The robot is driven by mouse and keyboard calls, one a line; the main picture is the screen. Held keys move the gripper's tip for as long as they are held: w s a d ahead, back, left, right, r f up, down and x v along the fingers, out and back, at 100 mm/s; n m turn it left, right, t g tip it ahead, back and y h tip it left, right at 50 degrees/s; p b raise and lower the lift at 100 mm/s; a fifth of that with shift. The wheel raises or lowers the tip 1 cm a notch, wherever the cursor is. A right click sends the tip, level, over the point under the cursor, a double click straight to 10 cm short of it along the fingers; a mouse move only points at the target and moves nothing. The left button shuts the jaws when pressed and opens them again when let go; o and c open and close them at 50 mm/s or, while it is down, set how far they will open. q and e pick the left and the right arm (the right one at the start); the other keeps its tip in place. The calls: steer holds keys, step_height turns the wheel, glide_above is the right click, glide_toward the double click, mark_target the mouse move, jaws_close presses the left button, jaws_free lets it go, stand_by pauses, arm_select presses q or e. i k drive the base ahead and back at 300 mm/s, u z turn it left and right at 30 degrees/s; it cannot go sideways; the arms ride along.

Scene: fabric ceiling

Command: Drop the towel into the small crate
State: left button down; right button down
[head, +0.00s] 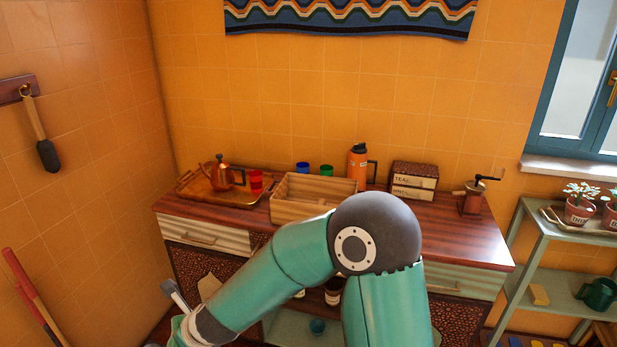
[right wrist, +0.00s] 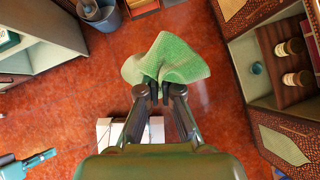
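The green knitted towel (right wrist: 175,62) hangs bunched from my right gripper (right wrist: 159,94) in the right wrist view, over the red-brown floor. The fingertips are close together and shut on its lower edge. A light wooden crate (head: 300,209) stands on the sideboard in the head view. Its front right part is hidden behind my right arm. The right forearm reaches down to the lower left, below the sideboard top, and its gripper and the towel are not clearly seen there. My left gripper is in neither view.
The sideboard (head: 464,243) also bears a tray (head: 197,187) with a copper pot, a red cup (head: 256,181), an orange flask (head: 357,165), a box (head: 414,181) and a grinder (head: 473,197). A shelf (head: 540,228) stands at right. A blue bucket (right wrist: 105,20) is on the floor.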

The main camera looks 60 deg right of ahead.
mark_target(296, 197)
steer(key=u, duration=0.1)
steer(key=i, duration=0.2)
steer(key=z, duration=1.45)
steer(key=k, duration=0.55)
steer(key=z, duration=0.2)
steer(key=i, duration=0.4)
steer(key=z, duration=0.2)
